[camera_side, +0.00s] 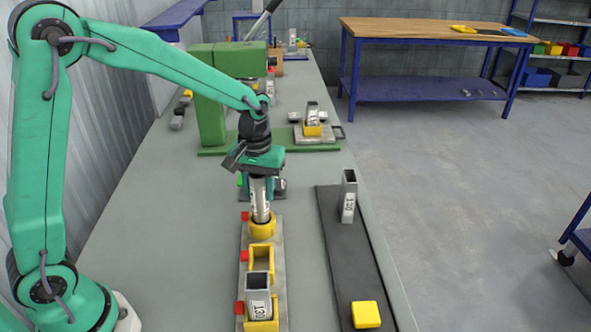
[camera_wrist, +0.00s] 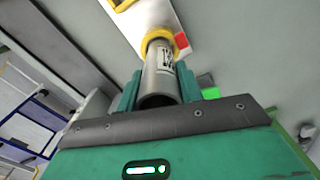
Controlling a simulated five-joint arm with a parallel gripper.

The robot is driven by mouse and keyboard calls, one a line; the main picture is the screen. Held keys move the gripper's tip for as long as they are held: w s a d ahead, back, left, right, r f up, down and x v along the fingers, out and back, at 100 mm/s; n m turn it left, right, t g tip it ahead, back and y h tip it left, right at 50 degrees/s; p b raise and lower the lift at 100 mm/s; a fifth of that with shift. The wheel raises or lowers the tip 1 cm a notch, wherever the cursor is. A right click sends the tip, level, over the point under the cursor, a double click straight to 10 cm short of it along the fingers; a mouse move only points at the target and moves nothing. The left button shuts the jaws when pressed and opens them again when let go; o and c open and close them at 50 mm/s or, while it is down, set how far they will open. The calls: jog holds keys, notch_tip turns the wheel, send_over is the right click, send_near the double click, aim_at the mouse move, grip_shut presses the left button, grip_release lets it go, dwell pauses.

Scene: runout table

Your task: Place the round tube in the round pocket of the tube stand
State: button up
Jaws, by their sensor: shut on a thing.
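The round tube (camera_side: 261,203) is a silver metal cylinder with printed marks, held upright in my gripper (camera_side: 261,182). Its lower end is at the mouth of the yellow round pocket (camera_side: 262,230) of the tube stand (camera_side: 281,262). How far it sits inside I cannot tell. In the wrist view the round tube (camera_wrist: 160,78) stands between the teal fingers of my gripper (camera_wrist: 159,92), and the yellow round pocket (camera_wrist: 178,41) rings its far end. The stand also has an empty square pocket (camera_side: 261,263) and a front pocket with a rectangular tube (camera_side: 258,286) in it.
A dark strip (camera_side: 345,258) on the right carries an upright rectangular tube (camera_side: 348,197) and a yellow block (camera_side: 366,314). Red tabs line the stand's left side. A green machine (camera_side: 211,110) and another small fixture (camera_side: 316,134) stand behind.

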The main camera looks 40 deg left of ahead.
aim_at(260, 201)
jog(key=shift+f, duration=1.9)
jog(key=shift+f, duration=0.15)
jog(key=o, duration=1)
jog(key=shift+o, duration=0.2)
notch_tip(260, 201, up, 12)
jog(key=shift+r, duration=0.2)
jog(key=shift+s, duration=0.1)
